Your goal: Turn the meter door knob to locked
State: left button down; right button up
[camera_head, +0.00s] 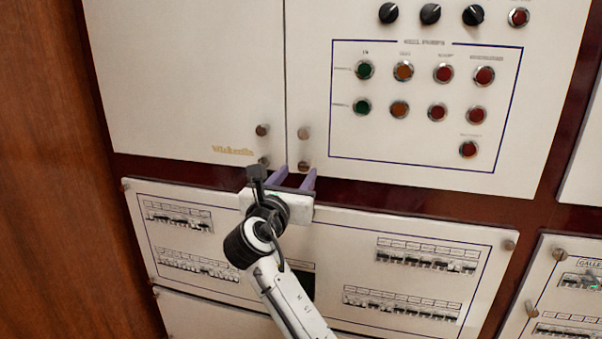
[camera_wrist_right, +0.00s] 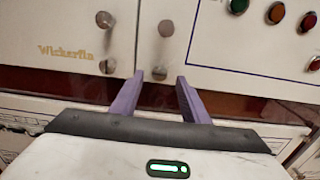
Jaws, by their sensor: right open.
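My right gripper (camera_head: 296,171) is open, its two purple fingers pointing at the lower edge of the white upper panels. Its fingertips also show in the wrist view (camera_wrist_right: 160,77). Small round metal knobs sit in pairs beside the seam: upper left (camera_head: 262,130), upper right (camera_head: 303,132), lower left (camera_head: 264,161) and lower right (camera_head: 304,166). The lower right knob is close to the fingertips and partly hidden; I cannot tell whether they touch it. No readable label shows which knob is the meter door's. My left gripper is not in view.
Breaker rows (camera_head: 427,255) fill the panel below, partly hidden by my right arm. Black rotary knobs (camera_head: 430,14) and green, orange and red buttons (camera_head: 443,73) stand out from the upper right panel. A wooden wall (camera_head: 50,180) is at the left.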

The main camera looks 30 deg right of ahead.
aim_at(303, 166)
jog(key=shift+x, duration=2)
grip_shut()
